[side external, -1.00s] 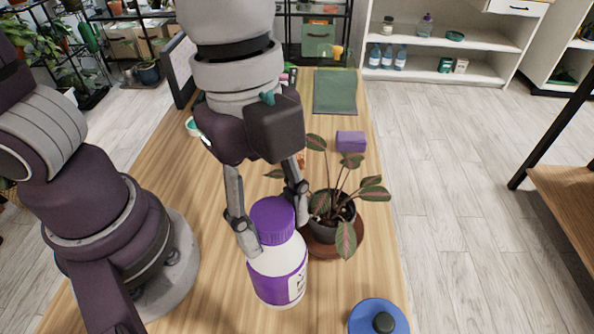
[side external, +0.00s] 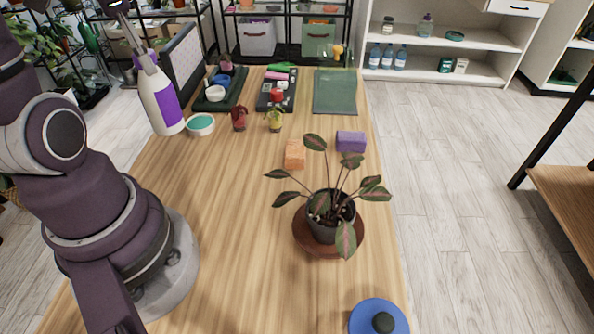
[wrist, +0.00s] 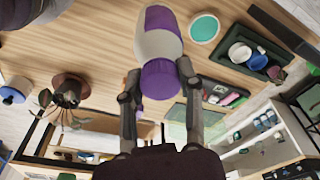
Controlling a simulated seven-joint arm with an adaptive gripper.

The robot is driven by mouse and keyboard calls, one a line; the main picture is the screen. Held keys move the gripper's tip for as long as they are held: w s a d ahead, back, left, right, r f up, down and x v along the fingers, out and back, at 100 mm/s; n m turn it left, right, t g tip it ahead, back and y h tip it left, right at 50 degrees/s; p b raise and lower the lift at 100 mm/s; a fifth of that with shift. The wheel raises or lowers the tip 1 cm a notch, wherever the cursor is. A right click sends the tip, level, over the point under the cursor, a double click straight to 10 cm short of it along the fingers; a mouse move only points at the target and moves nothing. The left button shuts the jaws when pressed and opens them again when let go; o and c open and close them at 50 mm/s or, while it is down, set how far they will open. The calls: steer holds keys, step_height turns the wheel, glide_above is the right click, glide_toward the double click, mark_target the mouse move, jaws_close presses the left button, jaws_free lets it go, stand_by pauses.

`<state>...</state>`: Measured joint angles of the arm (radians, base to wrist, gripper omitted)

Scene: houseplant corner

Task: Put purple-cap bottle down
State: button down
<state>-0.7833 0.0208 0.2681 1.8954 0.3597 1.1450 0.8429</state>
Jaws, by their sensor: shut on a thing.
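The purple-cap bottle (side external: 161,98), white with a purple label, hangs tilted at the upper left of the side view, apparently above the table's left edge. It also shows in the wrist view (wrist: 156,45), base pointing away from my gripper. My gripper (wrist: 160,78) is shut on the bottle, a finger on each side around its purple cap. In the side view only part of my gripper (side external: 144,52) shows at the top left, and the cap is mostly hidden.
A potted plant (side external: 322,225) stands on a brown saucer (side external: 306,243). A teal-topped bowl (side external: 201,124), two small plants, an orange block (side external: 294,154), a purple block (side external: 351,141), trays and a green mat (side external: 335,92) are farther back. The table's left-front middle is clear.

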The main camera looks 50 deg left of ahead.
step_height(320, 180, down, 8)
steer(key=s+a+n, duration=0.1)
steer(key=s+a, duration=0.1)
steer(key=shift+s, duration=0.35)
steer(key=shift+f, duration=0.2)
steer(key=c, duration=0.7)
jaws_free()
